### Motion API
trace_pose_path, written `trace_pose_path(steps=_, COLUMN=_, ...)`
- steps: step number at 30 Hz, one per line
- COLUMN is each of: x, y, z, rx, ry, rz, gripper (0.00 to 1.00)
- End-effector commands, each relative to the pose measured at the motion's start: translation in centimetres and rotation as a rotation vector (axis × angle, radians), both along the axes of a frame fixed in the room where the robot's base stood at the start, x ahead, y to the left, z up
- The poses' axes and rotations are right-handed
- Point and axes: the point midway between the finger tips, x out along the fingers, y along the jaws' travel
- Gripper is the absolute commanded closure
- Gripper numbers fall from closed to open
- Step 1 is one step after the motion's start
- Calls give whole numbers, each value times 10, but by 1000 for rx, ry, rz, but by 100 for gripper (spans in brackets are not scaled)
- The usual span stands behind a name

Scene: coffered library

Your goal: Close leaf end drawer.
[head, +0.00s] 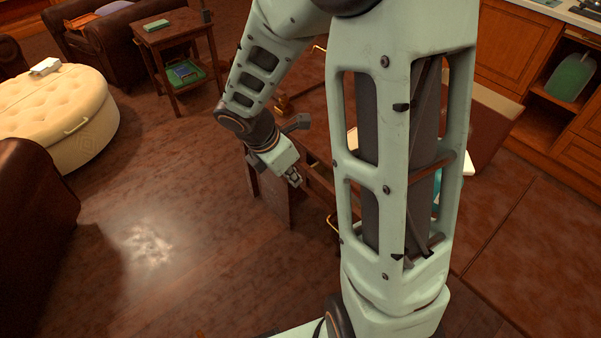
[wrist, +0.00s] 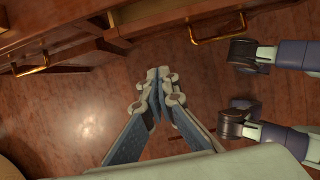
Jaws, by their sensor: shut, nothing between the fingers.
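My gripper (head: 294,178) is shut and empty, beside a dark wooden table that my arm largely hides in the head view. A hanging wooden panel (head: 270,198), perhaps the table's leaf, stands just below and left of it. In the wrist view the closed fingertips (wrist: 158,76) point toward the table front, with floor behind them. A drawer (wrist: 165,22) with a brass handle (wrist: 216,30) appears to stick out at the top, its pale inside partly showing. A second brass handle (wrist: 33,66) is at the left. I cannot tell which drawer is the leaf end one.
A cream tufted ottoman (head: 60,115) and a brown leather armchair (head: 35,240) stand at the left. A small side table (head: 175,55) is at the back. Wooden cabinets (head: 515,50) line the right. The floor left of the gripper is clear.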

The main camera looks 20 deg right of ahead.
Motion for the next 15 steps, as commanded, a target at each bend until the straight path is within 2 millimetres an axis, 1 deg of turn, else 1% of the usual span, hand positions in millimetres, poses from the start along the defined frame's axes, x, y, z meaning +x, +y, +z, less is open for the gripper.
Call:
trace_pose_path(steps=1, x=0, y=-4, z=-15, rx=0, ry=5, rz=-1, gripper=100)
trace_pose_path(steps=6, x=5, y=-17, z=-50, rx=-1, ry=4, rz=-3, gripper=100)
trace_pose_path(steps=11, x=9, y=-29, z=-81, rx=0, ry=3, rz=-2, gripper=100)
trace_pose_path(steps=15, x=17, y=-50, z=-75, rx=-1, ry=-1, rz=-6, gripper=100)
